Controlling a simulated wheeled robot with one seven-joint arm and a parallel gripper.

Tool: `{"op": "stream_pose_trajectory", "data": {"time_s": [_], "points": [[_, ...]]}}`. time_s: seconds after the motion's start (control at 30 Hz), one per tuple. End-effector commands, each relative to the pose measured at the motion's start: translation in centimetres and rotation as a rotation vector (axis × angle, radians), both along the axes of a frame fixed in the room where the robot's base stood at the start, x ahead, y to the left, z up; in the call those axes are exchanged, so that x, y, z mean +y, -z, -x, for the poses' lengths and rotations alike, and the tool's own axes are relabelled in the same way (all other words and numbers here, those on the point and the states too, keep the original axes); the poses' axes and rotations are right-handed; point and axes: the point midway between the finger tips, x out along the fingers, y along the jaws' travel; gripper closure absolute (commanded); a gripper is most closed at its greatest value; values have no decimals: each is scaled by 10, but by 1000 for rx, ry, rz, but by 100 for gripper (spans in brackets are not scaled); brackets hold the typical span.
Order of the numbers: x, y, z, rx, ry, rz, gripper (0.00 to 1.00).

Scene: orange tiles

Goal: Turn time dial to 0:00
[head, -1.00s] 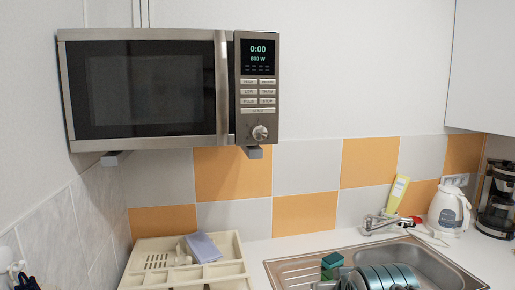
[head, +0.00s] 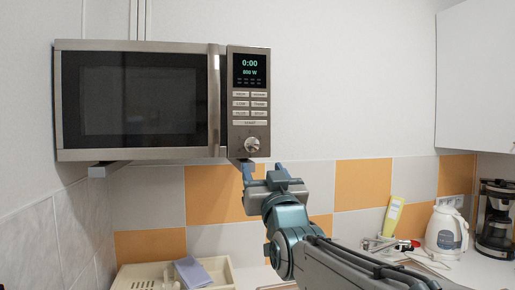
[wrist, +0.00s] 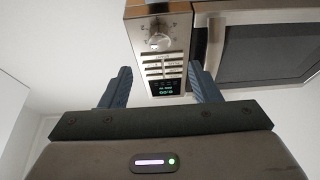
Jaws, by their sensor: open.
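The microwave (head: 140,100) is mounted on the wall with its door closed. Its display (head: 249,68) reads 0:00 with 800 W below. The round silver dial (head: 251,145) sits at the bottom of the control panel, under rows of buttons. My gripper (head: 262,172) is just below the panel in the head view, apart from the dial. In the wrist view, the panel appears upside down and the dial (wrist: 160,42) lies beyond my two spread blue fingers (wrist: 158,70). My gripper is open and empty.
Brackets (head: 103,170) support the microwave. Below are a cream organiser tray (head: 140,280) with a folded cloth (head: 192,272), a white kettle (head: 446,232) and a coffee maker (head: 496,220). The wall around the panel's right side is clear.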

Motion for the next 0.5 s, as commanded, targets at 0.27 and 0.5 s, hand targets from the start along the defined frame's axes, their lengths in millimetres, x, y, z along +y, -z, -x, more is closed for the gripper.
{"op": "stream_pose_trajectory", "data": {"time_s": [0.27,0.5], "points": [[13,-22,-46,3,0,0,44],[23,-36,-79,3,-1,1,44]]}}
